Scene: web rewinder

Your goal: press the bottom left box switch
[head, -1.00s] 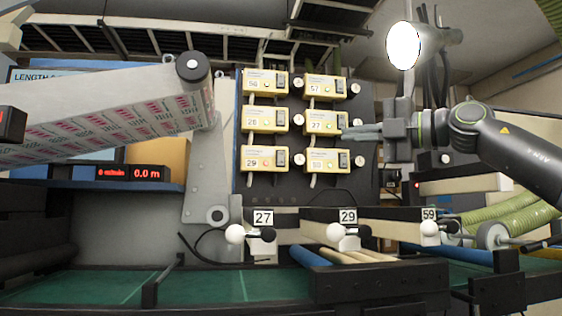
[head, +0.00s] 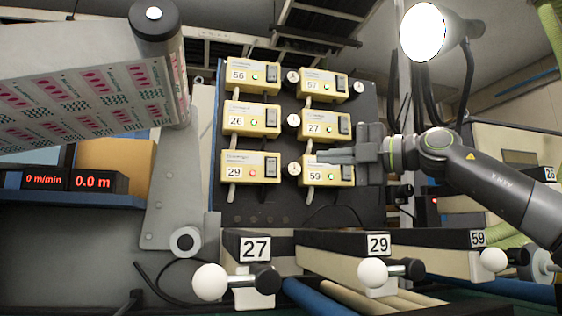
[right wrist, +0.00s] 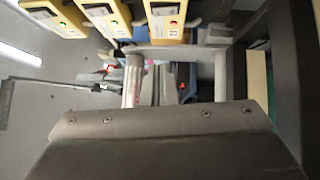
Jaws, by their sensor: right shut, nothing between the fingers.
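The bottom left box (head: 238,166) is yellow, labelled 29, with a lit red lamp and a dark rocker switch (head: 270,167) on its right side. My right gripper (head: 320,156) is shut and empty. It points left across the upper part of the bottom right box (head: 318,176), labelled 59; I cannot tell whether it touches that box. The fingertips are to the right of the bottom left box's switch, with a gap between in the picture. In the right wrist view, yellow boxes (right wrist: 113,18) show along the top edge. My left gripper is not in view.
Boxes 26 (head: 251,120) and 27 (head: 314,125) sit above, with two more on top. Round knobs (head: 294,168) stand between the columns. A printed web roll (head: 90,85) hangs at left. A lamp (head: 424,33) is above; levers (head: 210,282) stand below.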

